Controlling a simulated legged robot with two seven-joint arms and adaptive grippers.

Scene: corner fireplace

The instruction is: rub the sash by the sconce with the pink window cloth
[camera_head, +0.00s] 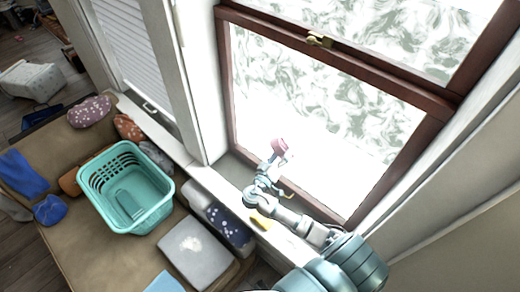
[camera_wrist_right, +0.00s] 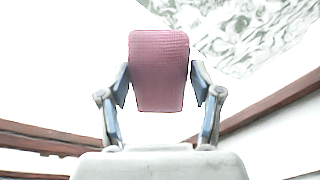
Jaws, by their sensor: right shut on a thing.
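The pink window cloth (camera_head: 279,146) is a small folded pad, and it also shows large in the right wrist view (camera_wrist_right: 158,70). My right gripper (camera_head: 272,165) is shut on it, with one finger at each side of the cloth in the right wrist view (camera_wrist_right: 160,88). The window sash has a dark red-brown frame (camera_head: 400,95) around bright, frosted-patterned glass (camera_head: 320,110). In the head view the cloth overlaps the lower left of the pane; I cannot tell whether it touches the glass. I cannot make out a sconce. My left gripper is not in view.
A brass latch (camera_head: 319,40) sits on the sash's cross rail. A yellow item (camera_head: 260,221) lies on the sill near my right arm. A teal basket (camera_head: 85,178), a grey cushion (camera_head: 195,255) and several cloths lie on the brown bench (camera_head: 85,245) at left.

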